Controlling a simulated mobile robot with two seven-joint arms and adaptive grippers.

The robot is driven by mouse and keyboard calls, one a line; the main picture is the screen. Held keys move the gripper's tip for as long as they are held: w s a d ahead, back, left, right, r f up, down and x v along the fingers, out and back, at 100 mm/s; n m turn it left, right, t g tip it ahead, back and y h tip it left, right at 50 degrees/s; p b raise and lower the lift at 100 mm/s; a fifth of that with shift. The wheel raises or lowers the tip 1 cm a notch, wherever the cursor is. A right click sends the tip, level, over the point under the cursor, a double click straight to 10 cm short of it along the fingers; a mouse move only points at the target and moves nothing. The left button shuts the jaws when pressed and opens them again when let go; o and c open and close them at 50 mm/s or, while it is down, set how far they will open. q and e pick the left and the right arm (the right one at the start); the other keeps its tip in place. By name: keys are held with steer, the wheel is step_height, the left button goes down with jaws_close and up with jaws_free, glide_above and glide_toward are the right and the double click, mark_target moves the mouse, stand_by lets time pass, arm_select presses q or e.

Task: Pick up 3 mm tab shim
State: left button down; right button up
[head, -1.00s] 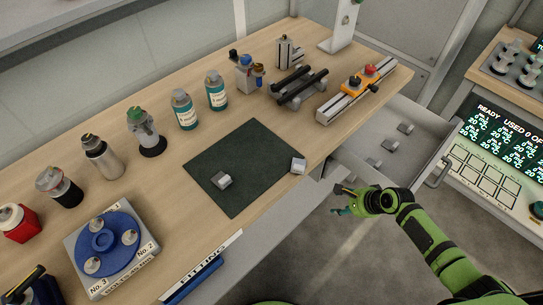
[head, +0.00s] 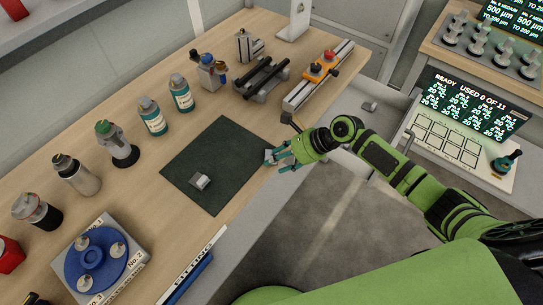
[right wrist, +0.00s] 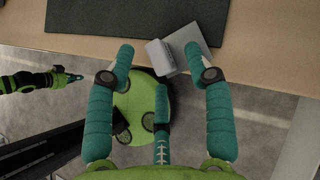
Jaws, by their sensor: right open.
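A small light-grey metal piece (head: 270,155), which looks like the tab shim, lies at the table's front edge by the right corner of the dark green mat. In the right wrist view the grey piece (right wrist: 161,58) shows an upright block part and a flatter part reaching right. No thickness marking is readable. My right gripper (right wrist: 160,54) is open, its fingertips on either side of the piece, with no clear grip. In the head view my right gripper (head: 273,159) is at the table edge. A small green-black arm with a teal gripper, my left one (right wrist: 70,77), shows at the left; its jaws are too small to judge.
Another grey block (head: 200,181) lies on the mat (head: 222,143). Bottles (head: 152,116), a blue round holder (head: 92,257) and an orange-clamped rail (head: 318,74) stand around it. A grey piece (head: 370,106) lies in the open drawer behind my right arm.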

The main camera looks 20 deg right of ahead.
steer(key=shift+a+f, duration=0.1)
steer(key=shift+f, duration=0.05)
jaws_close()
